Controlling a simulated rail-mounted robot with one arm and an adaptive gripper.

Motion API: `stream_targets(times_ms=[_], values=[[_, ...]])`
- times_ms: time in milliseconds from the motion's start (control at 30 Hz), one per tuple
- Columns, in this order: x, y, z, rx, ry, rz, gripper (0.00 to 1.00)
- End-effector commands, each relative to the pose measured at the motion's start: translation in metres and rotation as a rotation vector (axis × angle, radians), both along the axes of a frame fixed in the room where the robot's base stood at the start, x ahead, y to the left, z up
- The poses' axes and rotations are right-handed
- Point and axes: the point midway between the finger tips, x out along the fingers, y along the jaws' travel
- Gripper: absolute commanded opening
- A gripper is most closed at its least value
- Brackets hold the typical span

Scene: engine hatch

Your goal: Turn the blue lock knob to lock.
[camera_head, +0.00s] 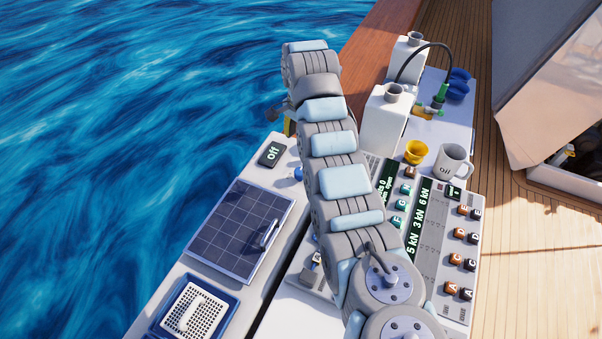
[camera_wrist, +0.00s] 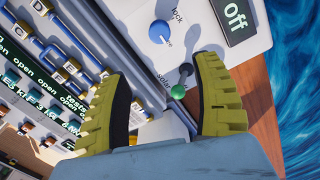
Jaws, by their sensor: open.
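The blue lock knob (camera_wrist: 158,32) is a round blue ball on a white panel, beside the printed word "lock", in the wrist view. It also shows small in the head view (camera_head: 298,174), just left of my arm. My gripper (camera_wrist: 164,70) is open, with its two yellow-green fingers spread apart and nothing held. The blue knob lies beyond the fingertips, between their directions and apart from both. In the head view the gripper is mostly hidden behind my arm.
A lever with a green ball (camera_wrist: 178,91) and dark top stands between the fingers. A display reading "Off" (camera_wrist: 236,15) is close to the blue knob. A panel of switches (camera_wrist: 50,75) lies at left. A solar panel (camera_head: 240,228) sits on the white deck box.

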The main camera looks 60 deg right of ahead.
Motion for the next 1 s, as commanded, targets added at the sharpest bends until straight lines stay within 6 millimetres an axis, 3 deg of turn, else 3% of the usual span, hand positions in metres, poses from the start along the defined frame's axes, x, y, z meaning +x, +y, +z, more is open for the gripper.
stream_targets(times_ms=[100, 500, 1000], values=[[-0.002, 0.0, -0.025, 0.003, 0.002, -0.001, 0.65], [-0.001, 0.0, -0.088, 0.0, 0.001, 0.001, 0.65], [0.0, 0.0, -0.137, -0.003, 0.002, 0.002, 0.65]])
